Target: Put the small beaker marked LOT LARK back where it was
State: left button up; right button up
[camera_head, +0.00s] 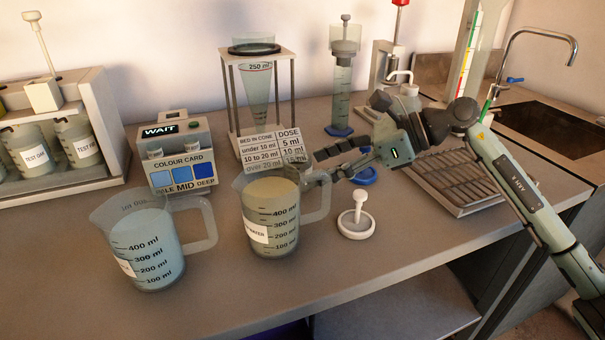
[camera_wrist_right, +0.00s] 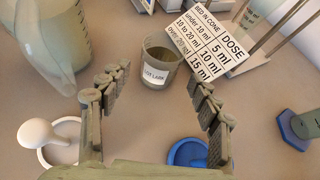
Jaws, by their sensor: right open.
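The small beaker marked LOT LARK (camera_wrist_right: 155,76) stands upright on the bench in the right wrist view, in front of the dose card (camera_wrist_right: 208,40). It looks grey-brown inside, with a white label facing me. My right gripper (camera_wrist_right: 157,88) is open, its two fingers spread either side of the near side of the beaker, with clear gaps. In the head view the right gripper (camera_head: 314,168) reaches in from the right, just behind the large jug of cloudy water (camera_head: 268,222). There the small beaker is mostly hidden by the jug and fingers. My left gripper is not in view.
A second jug (camera_head: 148,250) stands front left. A white knobbed disc (camera_head: 356,224) and a blue round base (camera_head: 365,176) lie near my right gripper. The cone stand (camera_head: 293,95), colour card unit (camera_head: 183,150) and drying rack (camera_head: 470,190) stand around. The front right bench is clear.

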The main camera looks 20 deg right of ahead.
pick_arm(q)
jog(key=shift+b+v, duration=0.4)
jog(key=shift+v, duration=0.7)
pick_arm(e)
jog(key=v, duration=0.6)
jog(key=shift+s+d+r, duration=0.15)
jog(key=shift+d, duration=0.05)
